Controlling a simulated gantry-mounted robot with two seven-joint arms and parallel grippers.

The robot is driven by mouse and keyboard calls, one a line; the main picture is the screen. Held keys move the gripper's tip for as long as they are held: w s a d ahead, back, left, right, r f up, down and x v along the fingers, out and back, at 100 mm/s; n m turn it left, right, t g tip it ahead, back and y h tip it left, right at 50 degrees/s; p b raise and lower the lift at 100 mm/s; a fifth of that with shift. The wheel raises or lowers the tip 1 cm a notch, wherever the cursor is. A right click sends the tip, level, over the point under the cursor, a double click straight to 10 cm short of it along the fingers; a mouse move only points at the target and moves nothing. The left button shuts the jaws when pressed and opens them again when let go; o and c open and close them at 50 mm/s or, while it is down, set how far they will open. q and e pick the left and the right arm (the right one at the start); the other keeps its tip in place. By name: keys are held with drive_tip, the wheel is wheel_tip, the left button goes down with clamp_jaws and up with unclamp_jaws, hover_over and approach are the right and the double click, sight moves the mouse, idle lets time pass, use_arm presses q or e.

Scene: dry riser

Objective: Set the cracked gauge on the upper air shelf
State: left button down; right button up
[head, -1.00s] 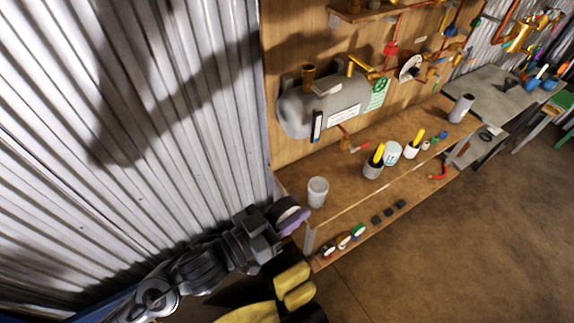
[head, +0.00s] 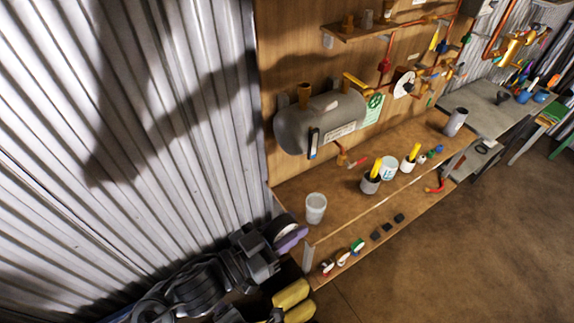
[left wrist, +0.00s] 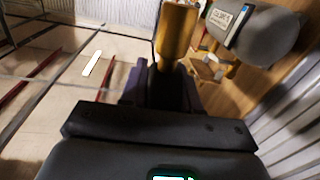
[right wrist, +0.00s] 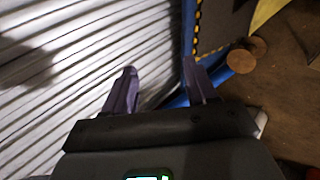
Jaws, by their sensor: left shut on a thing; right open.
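My left gripper (head: 288,236), with purple fingertips, is low by the left end of the wooden bench. It is shut on the gauge (head: 285,224), a round piece with a pale disc, partly hidden by the fingers. In the left wrist view a brass cylinder (left wrist: 177,35) shows just beyond the fingers; whether it is part of the gauge I cannot tell. The upper shelf (head: 352,34) is high on the wooden board, above the grey tank, and carries several small fittings. My right gripper shows in the right wrist view (right wrist: 160,88), open and empty beside the corrugated wall.
The grey tank (head: 318,124) juts from the board between bench and shelf. A white cup (head: 316,208) stands at the bench's left end, with grey and white pots (head: 371,183) farther right. Red pipes and valves (head: 384,67) run right of the shelf. The corrugated wall is close on the left.

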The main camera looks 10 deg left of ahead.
drive_tip(key=w+d+f+n+g+h, duration=0.2)
drive_tip(key=w+d+f+n, duration=0.25)
drive_tip(key=f+n, duration=0.3)
drive_tip(key=w+d+f+n+g+h, duration=0.1)
drive_tip(key=w+d+f+n, duration=0.3)
drive_tip(key=d+f+n, duration=0.3)
drive_tip(key=w+d+r+n+g+h, duration=0.1)
drive_tip(key=w+d+r+n+h, duration=0.2)
drive_tip(key=w+d, duration=0.5)
drive_tip(key=w+d+r+n+h, duration=0.1)
drive_tip(key=w+d+r+n, duration=0.1)
drive_tip(key=w+d+n, duration=0.45)
drive_tip(key=w+a+r, duration=0.2)
drive_tip(key=w+r, duration=0.2)
drive_tip(key=r, duration=0.5)
wheel_tip(320, 180, up, 38)
drive_tip(key=n+g, duration=0.2)
drive_tip(key=n, duration=1)
hover_over(279, 220)
drive_tip(key=w+d, duration=0.1)
drive_tip(key=f, duration=0.7)
drive_tip(key=s+a+f, duration=0.1)
drive_tip(key=f, duration=0.3)
